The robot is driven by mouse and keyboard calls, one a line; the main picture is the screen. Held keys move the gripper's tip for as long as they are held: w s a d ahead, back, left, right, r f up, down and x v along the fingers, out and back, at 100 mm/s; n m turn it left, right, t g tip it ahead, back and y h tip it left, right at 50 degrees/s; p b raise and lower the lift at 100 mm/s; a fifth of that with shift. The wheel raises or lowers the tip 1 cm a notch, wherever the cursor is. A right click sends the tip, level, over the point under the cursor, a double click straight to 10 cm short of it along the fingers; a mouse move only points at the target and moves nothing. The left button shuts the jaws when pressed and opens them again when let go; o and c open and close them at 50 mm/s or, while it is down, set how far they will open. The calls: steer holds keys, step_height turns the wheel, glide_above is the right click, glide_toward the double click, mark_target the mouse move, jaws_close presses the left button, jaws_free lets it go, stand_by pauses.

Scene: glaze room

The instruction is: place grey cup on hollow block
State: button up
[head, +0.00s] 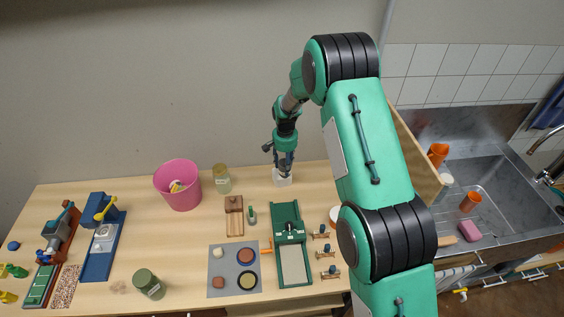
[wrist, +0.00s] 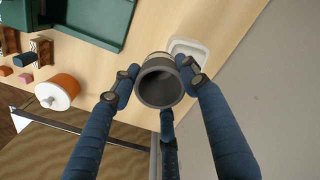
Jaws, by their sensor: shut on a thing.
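My gripper (wrist: 158,78) is shut on the grey cup (wrist: 157,88), its dark blue fingers around the cup's sides in the wrist view. The cup's dark open mouth faces the camera. In the head view my gripper (head: 283,163) is over the back of the table, and the cup is too small and covered to make out. A white square piece with a raised rim (wrist: 186,46) lies just beyond the cup in the wrist view. It also shows under my gripper in the head view (head: 282,180). It may be the hollow block; I cannot tell for sure, nor whether the cup touches it.
A green press (head: 290,250) and an orange pot with white lid (wrist: 58,90) are nearer the front. A sink (head: 490,200) is at the right. The wall is close behind my gripper.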

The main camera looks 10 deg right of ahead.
steer(key=shift+w+a+f+p, duration=0.1)
steer(key=shift+w+p, duration=0.05)
steer(key=shift+w, duration=0.75)
steer(key=shift+w+a+f+p, duration=0.1)
steer(key=shift+w+a, duration=0.05)
steer(key=shift+w, duration=0.8)
steer(key=shift+w+a+f+p, duration=0.1)
steer(key=shift+w+p, duration=0.05)
steer(key=shift+w, duration=0.75)
steer(key=shift+f+p, duration=0.5)
steer(key=shift+f, duration=1.2)
steer(key=shift+f, duration=0.15)
steer(key=o, duration=1.3)
steer(key=shift+c, duration=0.2)
step_height(320, 180, up, 12)
steer(key=b, duration=0.2)
